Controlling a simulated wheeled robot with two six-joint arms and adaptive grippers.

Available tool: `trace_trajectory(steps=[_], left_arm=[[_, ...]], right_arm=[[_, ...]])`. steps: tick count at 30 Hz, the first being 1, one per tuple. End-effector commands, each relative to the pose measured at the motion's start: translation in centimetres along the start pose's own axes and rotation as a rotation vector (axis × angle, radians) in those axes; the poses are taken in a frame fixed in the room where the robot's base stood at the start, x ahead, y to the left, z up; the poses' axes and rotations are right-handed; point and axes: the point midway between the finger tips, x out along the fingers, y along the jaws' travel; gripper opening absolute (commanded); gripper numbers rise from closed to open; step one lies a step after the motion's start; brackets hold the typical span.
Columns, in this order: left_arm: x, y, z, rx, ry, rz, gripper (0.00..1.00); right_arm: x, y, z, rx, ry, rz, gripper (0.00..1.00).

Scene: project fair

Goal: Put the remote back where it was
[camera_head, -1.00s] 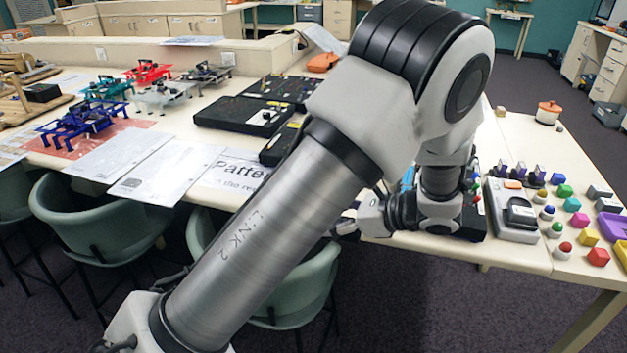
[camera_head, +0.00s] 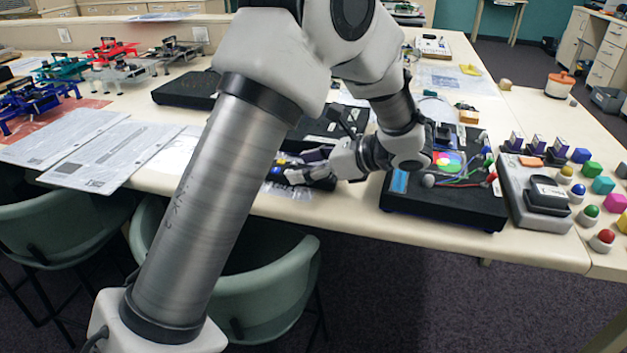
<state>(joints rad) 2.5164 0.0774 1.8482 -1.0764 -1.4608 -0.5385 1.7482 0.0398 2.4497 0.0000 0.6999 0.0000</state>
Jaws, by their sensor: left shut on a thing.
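My left gripper (camera_head: 295,176) is shut, low over the front edge of the table, in front of a black board with small coloured parts. The thing between its fingers is mostly hidden, and I cannot make out its shape. No remote shows clearly enough to name. My left arm crosses the middle of the view and covers part of the table. My right gripper is not in view.
A black panel with a coloured disc and wires (camera_head: 400,214) lies right of the gripper. A grey device (camera_head: 511,187) and several coloured blocks are further right. White printed sheets (camera_head: 88,152) lie left. Green chairs (camera_head: 262,300) stand along the front edge.

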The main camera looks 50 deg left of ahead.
Motion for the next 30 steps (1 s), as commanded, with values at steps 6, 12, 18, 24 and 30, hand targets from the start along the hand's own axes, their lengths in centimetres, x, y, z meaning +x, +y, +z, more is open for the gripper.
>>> trace_trajectory(steps=[6, 12, 18, 24, 30], left_arm=[[0.3, 0.0, -0.1, -0.002, -0.001, 0.0, 0.0], [0.4, 0.0, -0.3, -0.002, -0.001, 0.0, 0.78], [0.4, 0.0, -0.3, -0.002, -0.001, 0.0, 0.86], [0.2, 0.0, -0.1, -0.003, -0.001, -0.001, 0.86], [-3.4, -0.1, 0.1, -0.005, -0.005, -0.005, 0.86]], right_arm=[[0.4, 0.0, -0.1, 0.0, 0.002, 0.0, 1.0], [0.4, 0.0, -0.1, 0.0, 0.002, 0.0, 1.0], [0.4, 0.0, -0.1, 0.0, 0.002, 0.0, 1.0], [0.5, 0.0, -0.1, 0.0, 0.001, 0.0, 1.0], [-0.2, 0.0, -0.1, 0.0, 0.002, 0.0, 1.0]])
